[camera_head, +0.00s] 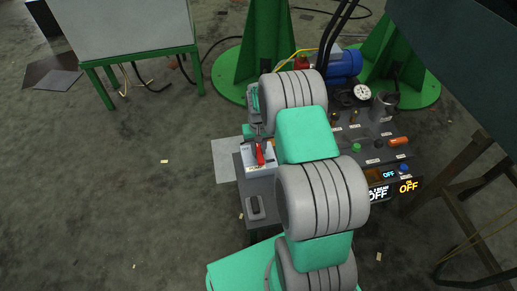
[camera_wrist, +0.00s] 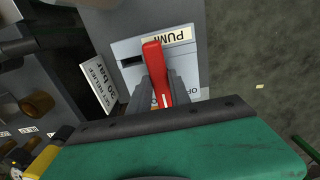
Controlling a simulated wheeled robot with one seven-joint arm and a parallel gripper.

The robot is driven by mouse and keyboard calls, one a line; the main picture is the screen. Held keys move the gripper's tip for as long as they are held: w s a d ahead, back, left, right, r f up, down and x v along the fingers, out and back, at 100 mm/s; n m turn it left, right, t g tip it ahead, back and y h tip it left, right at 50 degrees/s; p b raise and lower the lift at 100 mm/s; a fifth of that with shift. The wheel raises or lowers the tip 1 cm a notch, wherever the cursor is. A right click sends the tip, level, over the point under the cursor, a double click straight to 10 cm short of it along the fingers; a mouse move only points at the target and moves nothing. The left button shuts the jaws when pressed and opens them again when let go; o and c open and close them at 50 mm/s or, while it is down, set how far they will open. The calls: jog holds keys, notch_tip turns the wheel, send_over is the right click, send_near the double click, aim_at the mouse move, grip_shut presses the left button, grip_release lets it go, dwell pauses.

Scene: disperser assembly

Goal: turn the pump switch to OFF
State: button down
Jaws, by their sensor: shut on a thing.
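Part of an OFF label shows by the plate's lower right there. My gripper (camera_wrist: 158,92) has its dark fingers on both sides of the red lever and is shut on it. In the head view the red lever (camera_head: 260,154) stands on the switch plate (camera_head: 263,168) at the panel's left side.
Displays at the panel's right read OFF (camera_head: 408,187). A gauge (camera_head: 362,92), an orange knob (camera_head: 398,141) and a green button (camera_head: 357,147) sit on the panel. A blue motor (camera_head: 345,65) and green supports (camera_head: 265,50) stand behind. Open floor lies left.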

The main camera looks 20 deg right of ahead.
jog(key=shift+n, duration=0.5)
jog(key=n+p, duration=0.1)
jog(key=n, duration=0.2)
jog(key=shift+r+n+p, duration=0.1)
jog(key=shift+n+p, duration=0.2)
jog(key=shift+p, duration=0.1)
jog(key=n+p, duration=0.1)
jog(key=n, duration=0.3)
jog(key=shift+n, duration=0.3)
jog(key=n+p, duration=0.1)
jog(key=n, duration=0.7)
jog(key=shift+n, duration=0.6)
jog(key=c, duration=1.2)
grip_release()
